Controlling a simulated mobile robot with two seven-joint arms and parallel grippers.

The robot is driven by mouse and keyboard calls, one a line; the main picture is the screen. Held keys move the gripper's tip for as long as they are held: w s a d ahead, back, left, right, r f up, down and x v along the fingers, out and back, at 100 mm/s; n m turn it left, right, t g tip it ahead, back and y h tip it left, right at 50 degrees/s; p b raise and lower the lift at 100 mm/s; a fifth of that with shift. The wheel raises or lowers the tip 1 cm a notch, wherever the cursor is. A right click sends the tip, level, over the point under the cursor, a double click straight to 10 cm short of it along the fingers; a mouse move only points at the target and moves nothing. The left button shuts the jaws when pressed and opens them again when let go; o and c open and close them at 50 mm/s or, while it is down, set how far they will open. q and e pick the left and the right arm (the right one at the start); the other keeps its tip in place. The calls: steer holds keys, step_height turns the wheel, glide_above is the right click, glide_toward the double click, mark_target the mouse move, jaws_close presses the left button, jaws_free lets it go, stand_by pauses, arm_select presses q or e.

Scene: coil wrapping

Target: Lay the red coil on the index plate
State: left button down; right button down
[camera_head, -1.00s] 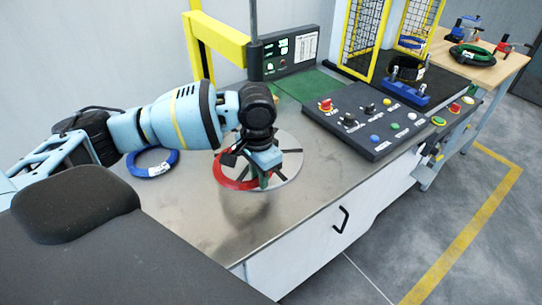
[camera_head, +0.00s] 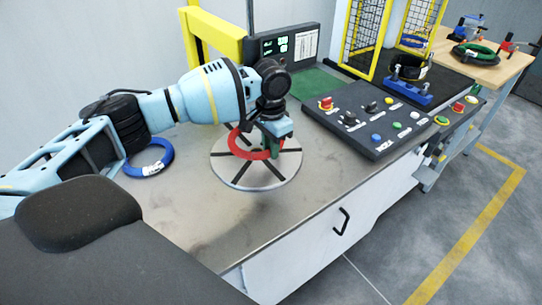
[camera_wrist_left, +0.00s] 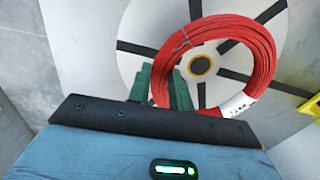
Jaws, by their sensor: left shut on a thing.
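The red coil (camera_head: 239,152) is held at its near right side by my left gripper (camera_head: 270,151), which is shut on it. The coil seems to be over the far part of the index plate (camera_head: 262,180), a round grey disc with dark radial slots; I cannot tell whether it touches the plate. In the left wrist view the coil (camera_wrist_left: 263,55) with its white tag lies across the green fingers (camera_wrist_left: 160,85). The plate's dark hub (camera_wrist_left: 201,65) shows inside the ring, off its centre. My right gripper is not in view.
A blue coil (camera_head: 150,168) lies on the steel bench left of the plate. A control panel (camera_head: 375,122) with buttons stands to the right. A yellow post (camera_head: 215,35) and display box (camera_head: 285,52) stand behind. The bench front is clear.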

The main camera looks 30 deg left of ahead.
arm_select(q)
steer(key=shift+f, duration=1.75)
steer(key=c, duration=1.3)
jaws_free()
steer(key=shift+f, duration=0.1)
steer(key=shift+o, duration=0.2)
steer(key=shift+r, duration=3.8)
